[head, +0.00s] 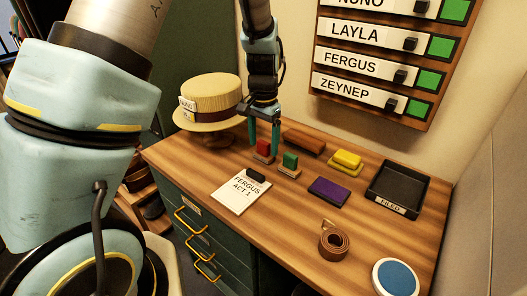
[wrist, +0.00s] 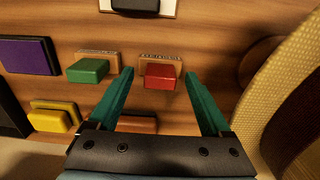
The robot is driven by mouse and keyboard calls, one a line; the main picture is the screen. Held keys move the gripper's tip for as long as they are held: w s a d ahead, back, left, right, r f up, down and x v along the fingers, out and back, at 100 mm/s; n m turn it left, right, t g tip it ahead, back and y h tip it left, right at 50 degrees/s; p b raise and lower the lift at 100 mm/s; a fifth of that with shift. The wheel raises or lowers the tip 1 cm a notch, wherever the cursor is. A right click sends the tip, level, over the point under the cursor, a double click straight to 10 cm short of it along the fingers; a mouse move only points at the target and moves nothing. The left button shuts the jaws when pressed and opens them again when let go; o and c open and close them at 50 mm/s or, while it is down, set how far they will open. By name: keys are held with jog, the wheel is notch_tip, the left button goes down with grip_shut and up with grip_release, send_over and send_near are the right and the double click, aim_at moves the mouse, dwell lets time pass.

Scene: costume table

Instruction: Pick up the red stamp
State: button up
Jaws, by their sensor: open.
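The red stamp (head: 263,146) stands on the wooden table behind the green stamp, below my gripper. It has a red block on a light wooden base with lettering. My gripper (head: 264,150) points down at it with its teal fingers apart. In the wrist view, the red stamp (wrist: 160,77) lies between the open fingertips of my gripper (wrist: 159,72), with a gap visible on each side. The fingers are not closed on it. I cannot tell exactly how far down they reach.
The green stamp (head: 290,160) stands close by, with a brown block (head: 304,140) behind. A yellow stamp (head: 346,160), purple pad (head: 328,191) and black tray (head: 374,195) lie to the right. The straw hat (head: 211,90) is left of my gripper. A Fergus card (head: 240,198) lies in front.

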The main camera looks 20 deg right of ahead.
jog(key=shift+f, duration=0.25)
jog(key=shift+c, duration=0.4)
grip_shut()
